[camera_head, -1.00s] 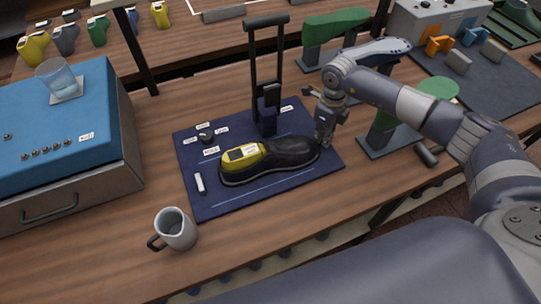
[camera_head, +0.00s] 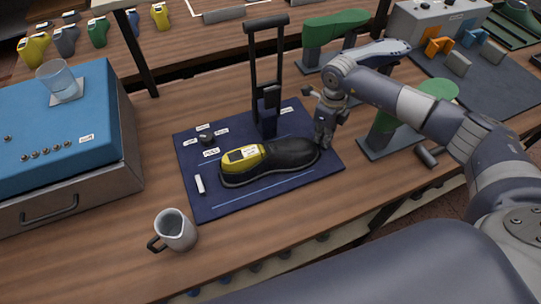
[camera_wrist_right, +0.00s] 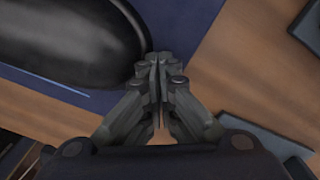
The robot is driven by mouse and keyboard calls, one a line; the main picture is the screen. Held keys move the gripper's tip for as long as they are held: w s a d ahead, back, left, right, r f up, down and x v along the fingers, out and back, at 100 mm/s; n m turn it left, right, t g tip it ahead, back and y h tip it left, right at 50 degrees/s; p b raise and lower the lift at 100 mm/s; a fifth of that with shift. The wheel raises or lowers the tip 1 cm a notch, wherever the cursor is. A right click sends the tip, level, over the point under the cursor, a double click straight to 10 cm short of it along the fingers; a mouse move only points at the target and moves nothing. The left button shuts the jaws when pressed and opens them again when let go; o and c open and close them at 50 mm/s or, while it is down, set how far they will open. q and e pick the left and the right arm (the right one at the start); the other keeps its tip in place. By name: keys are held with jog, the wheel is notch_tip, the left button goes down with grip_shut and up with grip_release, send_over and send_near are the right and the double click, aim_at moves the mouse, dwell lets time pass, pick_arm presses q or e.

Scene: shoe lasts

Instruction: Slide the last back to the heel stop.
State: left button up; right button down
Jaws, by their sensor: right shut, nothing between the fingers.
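The last (camera_head: 242,157) is yellow at its left end, with a dark patch and a pale label, and its right part is a long black shoe shape (camera_head: 290,154). It lies on a dark blue mat (camera_head: 270,190), its rounded black end to the right. My right gripper (camera_head: 322,143) points down at that black end, shut and empty. In the right wrist view, the shut fingertips (camera_wrist_right: 160,62) are right beside the black rounded end (camera_wrist_right: 85,40); I cannot tell whether they touch. I cannot make out which part is the heel stop. My left gripper is not in view.
A black upright frame (camera_head: 268,85) stands behind the last. A white stick (camera_head: 200,184), a small dark knob (camera_head: 206,136) and labels are on the mat. A grey mug (camera_head: 175,230) stands in front, a blue-topped drawer box (camera_head: 60,120) left, a green form (camera_head: 436,90) right.

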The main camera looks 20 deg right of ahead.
aim_at(307, 141)
jog(key=shift+s+a, duration=0.15)
jog(key=shift+a, duration=1.3)
jog(key=shift+s+a, duration=0.1)
jog(key=shift+a, duration=1.35)
jog(key=shift+d, duration=0.15)
jog(key=shift+w+d, duration=0.1)
jog(key=shift+d, duration=0.65)
jog(key=shift+d+r+p, duration=0.1)
jog(key=shift+r+p, duration=2.25)
jog(key=shift+r, duration=1.7)
jog(key=shift+f, duration=0.15)
